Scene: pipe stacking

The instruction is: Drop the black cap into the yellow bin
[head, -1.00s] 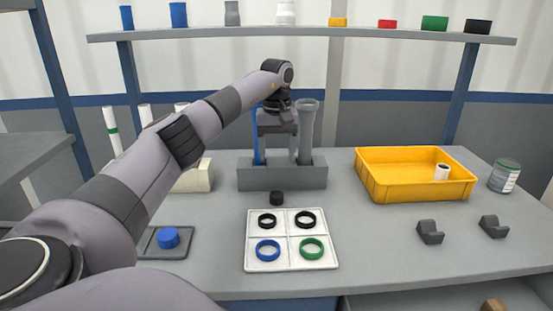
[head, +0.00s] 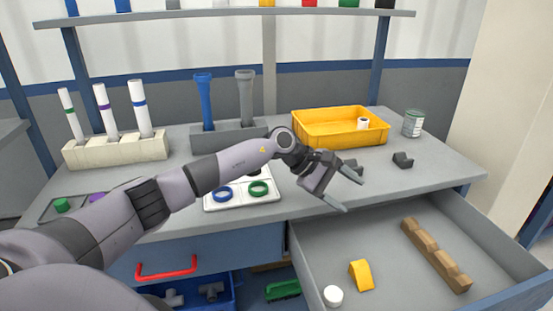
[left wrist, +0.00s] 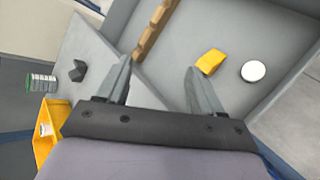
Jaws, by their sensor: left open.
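The yellow bin (head: 340,139) stands on the right part of the bench and holds a small white cylinder (head: 363,124). It also shows in the left wrist view (left wrist: 45,147) at the lower left. My left gripper (head: 348,190) is open and empty, near the bench's front edge by the open drawer, in front of the bin. Its spread fingers show in the left wrist view (left wrist: 157,72). My right gripper is out of view.
The open drawer (head: 375,250) holds a brown notched block (head: 435,255), a yellow wedge (head: 361,274) and a white disc (head: 333,296). A tin (head: 413,123) stands right of the bin. Blue and grey pipes stand in a rack (head: 215,138).

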